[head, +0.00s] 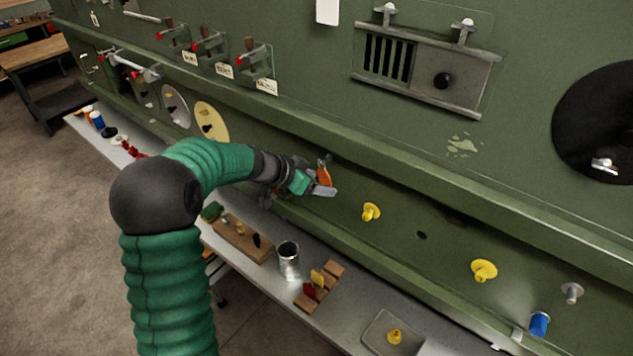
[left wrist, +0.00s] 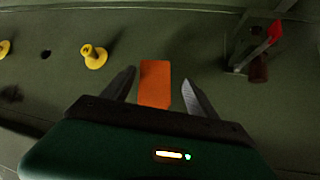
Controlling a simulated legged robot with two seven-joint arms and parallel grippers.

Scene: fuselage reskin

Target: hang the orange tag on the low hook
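The orange tag (head: 324,175) is a small flat piece close to the lower green panel in the head view. In the left wrist view the tag (left wrist: 155,83) stands between my two fingers, with a gap on each side. My left gripper (head: 320,189) is open around the tag; in the left wrist view its fingers (left wrist: 160,90) are apart. A small dark piece shows just above the tag in the head view. I cannot tell whether it is the low hook or whether the tag hangs on it. My right gripper is not in view.
Yellow knobs (head: 371,211) stick out of the panel right of my gripper. A ledge (head: 400,172) runs above it. Below, a bench (head: 262,287) holds a metal cup (head: 288,260), wooden blocks (head: 318,287) and a tray (head: 375,342). A red-tipped bracket (left wrist: 262,45) is near in the left wrist view.

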